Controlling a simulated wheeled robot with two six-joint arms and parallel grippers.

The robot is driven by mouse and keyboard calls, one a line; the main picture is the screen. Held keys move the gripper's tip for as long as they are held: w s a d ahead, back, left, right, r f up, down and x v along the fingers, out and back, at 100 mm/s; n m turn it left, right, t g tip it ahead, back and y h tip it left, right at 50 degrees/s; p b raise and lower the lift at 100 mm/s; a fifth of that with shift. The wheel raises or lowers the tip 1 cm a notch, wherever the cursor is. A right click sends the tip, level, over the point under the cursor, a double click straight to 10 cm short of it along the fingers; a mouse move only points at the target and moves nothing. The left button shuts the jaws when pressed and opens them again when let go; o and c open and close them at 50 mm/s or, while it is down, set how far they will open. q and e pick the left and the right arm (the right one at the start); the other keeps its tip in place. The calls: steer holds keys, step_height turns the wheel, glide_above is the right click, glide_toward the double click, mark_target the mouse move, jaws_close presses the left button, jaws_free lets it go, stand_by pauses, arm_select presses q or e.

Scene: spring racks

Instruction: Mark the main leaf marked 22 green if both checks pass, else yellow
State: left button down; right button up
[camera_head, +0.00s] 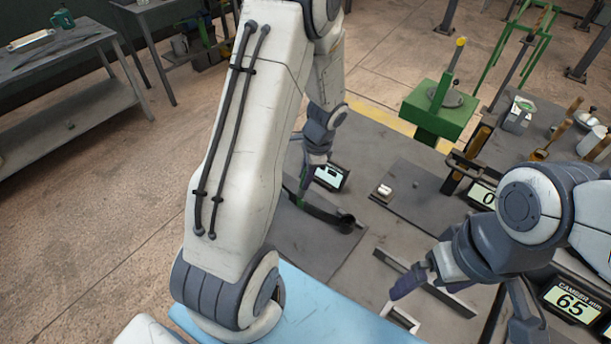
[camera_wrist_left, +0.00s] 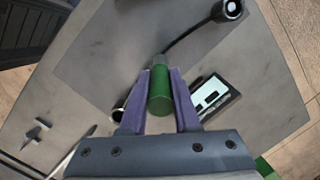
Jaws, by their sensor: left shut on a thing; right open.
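A dark curved leaf (camera_head: 325,214) with a rolled eye lies on a grey mat; no number is readable on it. In the left wrist view the leaf (camera_wrist_left: 187,36) curves in from an eye at the top and passes out of sight behind the held stick. My left gripper (camera_wrist_left: 158,95) is shut on a green marking stick (camera_wrist_left: 160,92), above the leaf; I cannot tell if it touches. My left gripper (camera_head: 305,188) is small and partly hidden in the head view. My right gripper (camera_head: 460,300) is open over the front right of the bench, apart from the leaf.
A small display box (camera_head: 330,176) stands beside the leaf. A camber display (camera_head: 570,303) reads 65 at right; another display (camera_head: 483,194) is partly hidden. A green block (camera_head: 437,108) with a lever stands behind. A grey frame (camera_head: 425,283) lies near my right gripper.

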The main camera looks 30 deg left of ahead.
stand_by(0.5)
arm_select(q)
step_height(320, 180, up, 7)
steer(key=p, duration=0.6)
steer(key=shift+p, duration=0.35)
